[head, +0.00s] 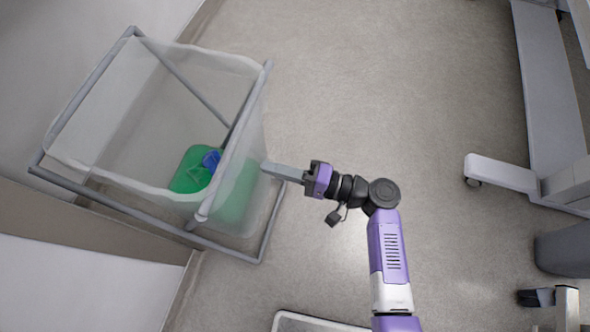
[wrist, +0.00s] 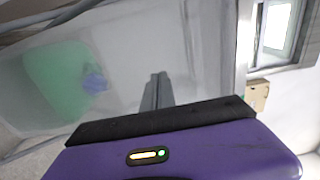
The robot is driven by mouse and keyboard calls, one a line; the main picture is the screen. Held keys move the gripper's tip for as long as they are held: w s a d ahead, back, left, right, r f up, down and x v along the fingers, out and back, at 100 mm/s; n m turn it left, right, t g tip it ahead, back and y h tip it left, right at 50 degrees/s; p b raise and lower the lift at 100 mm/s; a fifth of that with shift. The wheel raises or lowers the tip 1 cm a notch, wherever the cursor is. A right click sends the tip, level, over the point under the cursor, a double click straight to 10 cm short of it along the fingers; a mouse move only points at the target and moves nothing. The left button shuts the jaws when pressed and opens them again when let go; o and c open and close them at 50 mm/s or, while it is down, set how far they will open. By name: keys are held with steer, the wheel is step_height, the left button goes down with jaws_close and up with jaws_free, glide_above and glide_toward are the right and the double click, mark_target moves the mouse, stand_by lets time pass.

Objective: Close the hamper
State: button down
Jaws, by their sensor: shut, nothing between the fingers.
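The hamper (head: 75,92) is a grey metal frame holding a translucent bag, at the left in the head view. Its top is open, and a green item (head: 190,172) and a blue item (head: 211,160) show inside. My gripper (head: 270,169) is shut and empty, with its fingertips at the bag's right side. In the wrist view the shut fingers (wrist: 157,88) point at the translucent bag wall (wrist: 120,85), with the green item (wrist: 55,80) and blue item (wrist: 94,82) behind it. I cannot tell whether the fingertips touch the bag. No lid is clearly visible.
A white wall stands behind and left of the hamper. Grey floor (head: 400,90) is clear to the right of it. A wheeled grey-white stand (head: 500,172) is at the far right, and a pale flat object (head: 305,322) lies at the bottom edge.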

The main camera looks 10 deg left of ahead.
mark_target(119, 126)
steer(key=shift+w+a, duration=0.2)
steer(key=shift+a, duration=2.45)
steer(key=a+b, duration=0.6)
steer(key=a, duration=0.5)
steer(key=w+a+b, duration=0.1)
steer(key=a+b, duration=0.6)
steer(key=a, duration=0.3)
steer(key=w+a+b, duration=0.1)
steer(key=a+b, duration=0.6)
steer(key=a, duration=0.4)
steer(key=shift+w+a+f, duration=0.1)
steer(key=shift+w+a, duration=0.1)
steer(key=shift+a, duration=0.15)
steer(key=shift+w+a+b, duration=0.1)
steer(key=shift+a+b, duration=0.45)
steer(key=shift+b, duration=0.05)
steer(key=shift+a+r, duration=0.1)
steer(key=shift+r, duration=0.15)
steer(key=shift+a+r, duration=0.1)
